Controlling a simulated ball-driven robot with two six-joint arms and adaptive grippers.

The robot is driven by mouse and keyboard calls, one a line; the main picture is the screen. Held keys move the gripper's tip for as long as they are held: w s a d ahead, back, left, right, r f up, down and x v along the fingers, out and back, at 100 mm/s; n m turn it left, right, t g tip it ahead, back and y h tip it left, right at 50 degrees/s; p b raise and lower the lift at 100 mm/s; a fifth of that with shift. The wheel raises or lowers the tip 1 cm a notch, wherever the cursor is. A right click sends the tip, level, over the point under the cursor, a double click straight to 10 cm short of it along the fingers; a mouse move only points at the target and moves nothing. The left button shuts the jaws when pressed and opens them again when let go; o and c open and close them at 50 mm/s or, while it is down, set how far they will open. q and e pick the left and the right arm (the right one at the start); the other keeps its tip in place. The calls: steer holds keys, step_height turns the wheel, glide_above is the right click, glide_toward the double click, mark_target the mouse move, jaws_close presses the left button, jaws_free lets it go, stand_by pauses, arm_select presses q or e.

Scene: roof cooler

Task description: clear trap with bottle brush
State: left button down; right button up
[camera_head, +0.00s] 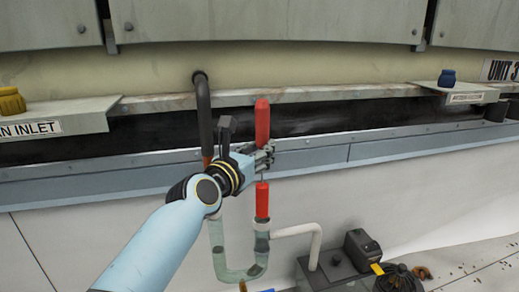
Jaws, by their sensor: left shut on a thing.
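The bottle brush (262,122) stands upright in the middle of the picture, its red upper part above my left gripper (266,158). My left gripper is shut on it, and the fingers hide part of its length. A thin shaft shows just below the fingers. A second red length (262,200) lies in line below, just above the trap's right leg; I cannot tell whether it is part of the brush. The trap (238,274) is a translucent greenish U-shaped pipe. My forearm and wrist partly cover its left leg. My right gripper is not in view.
A dark pipe (204,110) comes down from the wall left of the brush. A white pipe (300,229) runs right from the trap to a grey box (335,268). A yellow knob (11,101) and blue knob (447,78) sit on ledges. Debris lies at lower right.

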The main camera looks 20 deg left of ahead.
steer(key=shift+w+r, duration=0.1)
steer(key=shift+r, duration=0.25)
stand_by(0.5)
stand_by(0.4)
arm_select(q)
steer(key=b, duration=0.4)
glide_above(260, 201)
steer(key=shift+f, duration=3)
steer(key=shift+s+f+b, duration=0.15)
steer(key=shift+f+b, duration=1.05)
steer(key=shift+f, duration=0.1)
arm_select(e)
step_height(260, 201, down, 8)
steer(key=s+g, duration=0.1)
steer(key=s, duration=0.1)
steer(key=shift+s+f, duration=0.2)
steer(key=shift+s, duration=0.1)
arm_select(q)
steer(key=shift+f+b, duration=2.1)
steer(key=shift+f, duration=0.4)
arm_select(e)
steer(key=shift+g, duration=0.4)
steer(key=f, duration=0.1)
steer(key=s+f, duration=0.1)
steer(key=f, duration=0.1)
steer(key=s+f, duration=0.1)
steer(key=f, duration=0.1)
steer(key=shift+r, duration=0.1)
